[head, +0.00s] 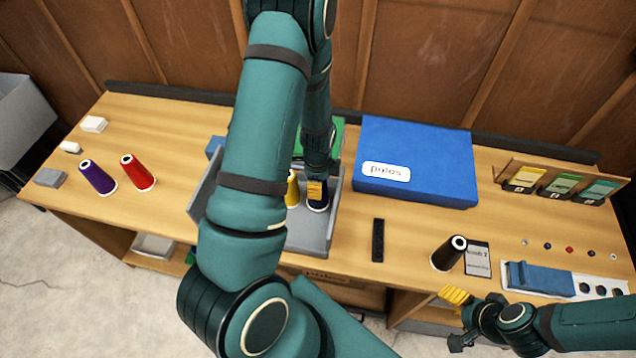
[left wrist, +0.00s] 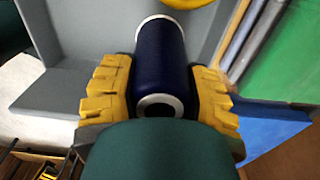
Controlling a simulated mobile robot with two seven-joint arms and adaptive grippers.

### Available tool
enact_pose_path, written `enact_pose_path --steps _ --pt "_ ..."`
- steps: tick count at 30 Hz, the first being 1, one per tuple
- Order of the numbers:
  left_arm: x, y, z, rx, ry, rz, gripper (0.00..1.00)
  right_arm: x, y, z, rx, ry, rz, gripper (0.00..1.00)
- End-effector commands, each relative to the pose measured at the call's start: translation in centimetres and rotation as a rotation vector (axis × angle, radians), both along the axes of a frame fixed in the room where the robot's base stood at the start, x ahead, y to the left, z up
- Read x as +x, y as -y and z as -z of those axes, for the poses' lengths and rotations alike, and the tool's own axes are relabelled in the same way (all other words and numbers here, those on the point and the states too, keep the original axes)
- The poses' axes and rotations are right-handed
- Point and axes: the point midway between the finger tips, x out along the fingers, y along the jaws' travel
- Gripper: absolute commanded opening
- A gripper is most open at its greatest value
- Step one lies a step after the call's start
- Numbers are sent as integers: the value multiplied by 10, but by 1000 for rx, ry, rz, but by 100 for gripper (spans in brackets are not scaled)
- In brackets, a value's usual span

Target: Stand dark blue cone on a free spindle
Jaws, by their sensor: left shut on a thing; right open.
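The dark blue cone (head: 318,203) stands in a grey tray (head: 311,236) in the middle of the table. My left gripper (head: 316,188) is around it from above. In the left wrist view the dark blue cone (left wrist: 160,68) lies between the yellow fingers of my left gripper (left wrist: 160,92), which is shut on it. A yellow cone (head: 293,190) is beside it in the tray, partly behind my left arm. My right gripper (head: 456,318) is open and empty at the table's front edge, lower right. I cannot make out a bare spindle; my left arm hides part of the tray.
A purple cone (head: 97,178) and a red cone (head: 138,174) stand at the left. A brown cone (head: 449,254) stands at the right beside a card (head: 478,259). A blue box (head: 418,165) fills the back. A black strip (head: 378,240) lies right of the tray.

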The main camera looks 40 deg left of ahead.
Motion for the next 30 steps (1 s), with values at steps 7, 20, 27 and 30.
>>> enact_pose_path --steps 7,20,27,30 --pt "0 0 0 0 0 0 6 0 0 0 0 0 0 72" --pt "0 0 6 0 0 0 6 0 0 6 0 0 0 72" --pt "0 0 6 0 0 0 79 0 0 5 0 0 0 72" --pt "0 0 6 0 0 0 79 0 0 5 0 0 0 72"
